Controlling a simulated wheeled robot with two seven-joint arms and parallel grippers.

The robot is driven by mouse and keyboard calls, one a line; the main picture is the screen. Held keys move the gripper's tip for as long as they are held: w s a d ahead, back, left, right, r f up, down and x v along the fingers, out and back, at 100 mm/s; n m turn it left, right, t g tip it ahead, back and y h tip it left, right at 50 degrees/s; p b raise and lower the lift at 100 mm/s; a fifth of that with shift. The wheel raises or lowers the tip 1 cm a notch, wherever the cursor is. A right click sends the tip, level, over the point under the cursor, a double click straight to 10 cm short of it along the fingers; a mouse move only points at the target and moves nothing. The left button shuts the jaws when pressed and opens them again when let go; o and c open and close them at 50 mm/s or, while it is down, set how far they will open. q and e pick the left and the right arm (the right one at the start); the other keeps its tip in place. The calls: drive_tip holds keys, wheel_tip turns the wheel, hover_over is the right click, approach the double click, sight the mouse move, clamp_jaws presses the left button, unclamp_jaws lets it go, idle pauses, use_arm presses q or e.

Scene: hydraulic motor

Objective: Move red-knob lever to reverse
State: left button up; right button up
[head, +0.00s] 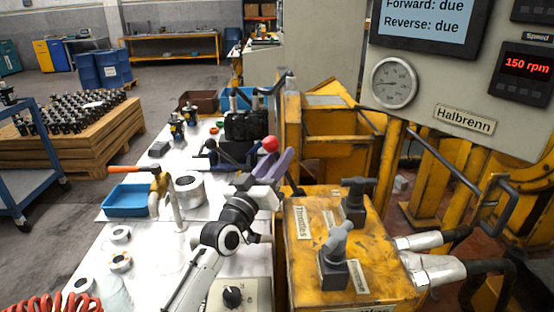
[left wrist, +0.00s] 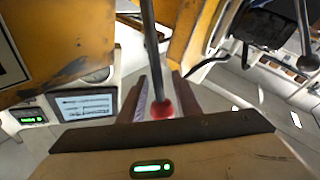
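The red knob (head: 269,144) tops a lever beside the yellow machine, just beyond my left gripper. In the left wrist view the red knob (left wrist: 162,107) sits at the end of a thin metal rod (left wrist: 150,40). My left gripper (head: 276,164) has its fingers at the knob. In the left wrist view the fingers of my left gripper (left wrist: 163,98) stand apart on both sides of the knob, with some gap visible, so it looks open. Contact with the knob cannot be made out. The lever's base is hidden in the head view. My right gripper is not in view.
A yellow valve block (head: 310,258) with grey T-handles (head: 335,243) stands right of my left arm. A white bench (head: 150,245) with a blue tray (head: 127,199) lies left. A panel screen (head: 424,22) reads "Forward: due" and "Reverse: due"; a display (head: 528,64) reads 150 rpm.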

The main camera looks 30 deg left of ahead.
use_arm(q)
drive_tip(key=shift+s, duration=0.15)
drive_tip(key=v, duration=0.7)
drive_tip(key=shift+s, duration=0.1)
idle(0.4)
